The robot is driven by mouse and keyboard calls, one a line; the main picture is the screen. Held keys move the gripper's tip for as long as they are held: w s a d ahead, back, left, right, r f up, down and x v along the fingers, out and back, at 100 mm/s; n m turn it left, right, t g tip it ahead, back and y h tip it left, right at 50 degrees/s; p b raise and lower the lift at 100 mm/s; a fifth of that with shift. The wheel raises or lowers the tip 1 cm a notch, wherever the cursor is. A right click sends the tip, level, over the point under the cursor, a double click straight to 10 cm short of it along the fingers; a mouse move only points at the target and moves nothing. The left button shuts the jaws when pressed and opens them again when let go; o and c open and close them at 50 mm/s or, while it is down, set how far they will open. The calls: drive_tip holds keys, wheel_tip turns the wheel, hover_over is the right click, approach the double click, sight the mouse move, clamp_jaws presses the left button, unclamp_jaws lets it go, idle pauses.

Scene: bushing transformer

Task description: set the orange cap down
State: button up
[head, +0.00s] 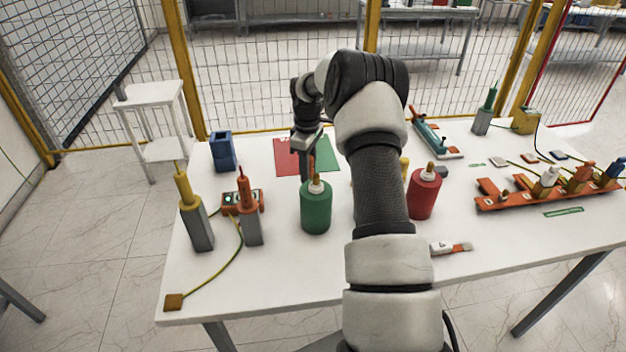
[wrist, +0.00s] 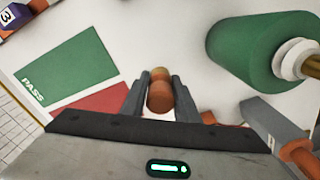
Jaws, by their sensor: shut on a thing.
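The orange cap (wrist: 160,97) is pinched between the two fingers of my gripper (wrist: 160,82) in the wrist view. In the head view, my gripper (head: 306,165) is over the table just behind the green bushing (head: 316,212), and a bit of orange (head: 311,164) shows there. The fingers are partly hidden by that bushing. A two-colour mat lies close by, with a red half (head: 287,153) and a green half (head: 328,158); the green half (wrist: 65,70) reads PASS in the wrist view. I cannot tell whether the cap touches the table.
The green bushing (wrist: 245,52) stands close to my gripper's right in the wrist view. Grey posts with yellow (head: 195,222) and orange (head: 249,222) tops stand at the front left. A blue box (head: 222,152), a red bushing (head: 424,195) and an orange rack (head: 530,198) are also on the table.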

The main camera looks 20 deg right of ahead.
drive_tip(key=shift+f, duration=2)
drive_tip(key=shift+f, duration=0.1)
drive_tip(key=o, duration=1.1)
drive_tip(key=shift+f, duration=0.1)
drive_tip(key=shift+c, duration=0.2)
